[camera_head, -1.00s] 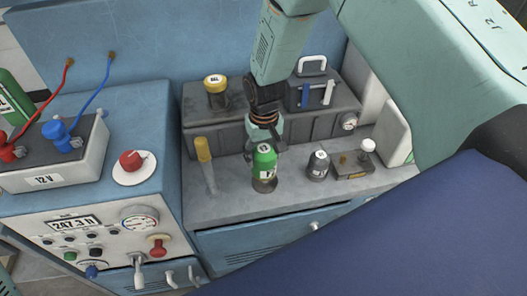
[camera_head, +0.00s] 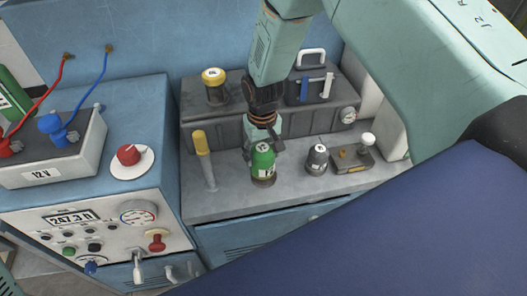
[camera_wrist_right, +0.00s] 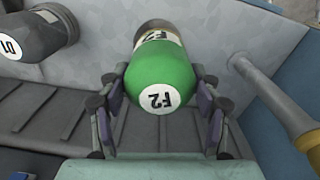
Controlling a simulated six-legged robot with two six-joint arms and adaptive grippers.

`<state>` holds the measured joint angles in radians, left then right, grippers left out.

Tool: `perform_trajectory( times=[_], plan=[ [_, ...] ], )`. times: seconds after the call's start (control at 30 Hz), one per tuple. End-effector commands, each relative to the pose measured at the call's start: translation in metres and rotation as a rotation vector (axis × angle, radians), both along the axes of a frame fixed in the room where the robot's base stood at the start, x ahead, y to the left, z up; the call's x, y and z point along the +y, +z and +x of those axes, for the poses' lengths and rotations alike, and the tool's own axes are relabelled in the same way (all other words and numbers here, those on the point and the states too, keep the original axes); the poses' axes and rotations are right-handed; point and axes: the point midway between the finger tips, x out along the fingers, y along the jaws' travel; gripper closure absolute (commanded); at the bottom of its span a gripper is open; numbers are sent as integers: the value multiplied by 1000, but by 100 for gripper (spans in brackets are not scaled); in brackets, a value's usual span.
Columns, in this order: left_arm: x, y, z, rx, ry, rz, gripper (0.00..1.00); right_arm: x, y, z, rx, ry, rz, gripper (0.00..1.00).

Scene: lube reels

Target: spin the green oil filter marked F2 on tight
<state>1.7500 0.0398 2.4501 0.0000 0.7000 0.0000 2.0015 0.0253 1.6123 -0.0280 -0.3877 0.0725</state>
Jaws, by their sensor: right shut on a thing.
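The green oil filter marked F2 (camera_head: 263,160) stands upright on the grey ledge in the head view, on a short dark base. In the right wrist view the green filter (camera_wrist_right: 163,82) shows its white F2 label on the end, between the two jaws. My right gripper (camera_head: 263,148) comes down from above and is shut on the filter, one finger pad on each side. It also shows in the right wrist view (camera_wrist_right: 162,110). The filter's lower end and its seat are only partly seen. My left gripper is in neither view.
A dark grey filter (camera_head: 316,159) and a small block with a white knob (camera_head: 367,139) stand to the right. A yellow-handled stick (camera_head: 201,143) is close on the left. Behind are a dark grey housing (camera_head: 227,130) and a yellow-capped filler (camera_head: 214,86).

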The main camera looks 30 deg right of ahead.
Motion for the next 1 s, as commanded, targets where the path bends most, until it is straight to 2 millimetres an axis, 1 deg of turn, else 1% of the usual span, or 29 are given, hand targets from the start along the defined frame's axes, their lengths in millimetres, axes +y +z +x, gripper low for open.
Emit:
perform_trajectory(
  times=[0.37,1.0],
  plan=[
    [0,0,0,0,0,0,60,0,0,0,-1,0,0,61],
    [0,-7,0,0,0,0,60,0,-11,1,-1,0,0,61]
  ],
)
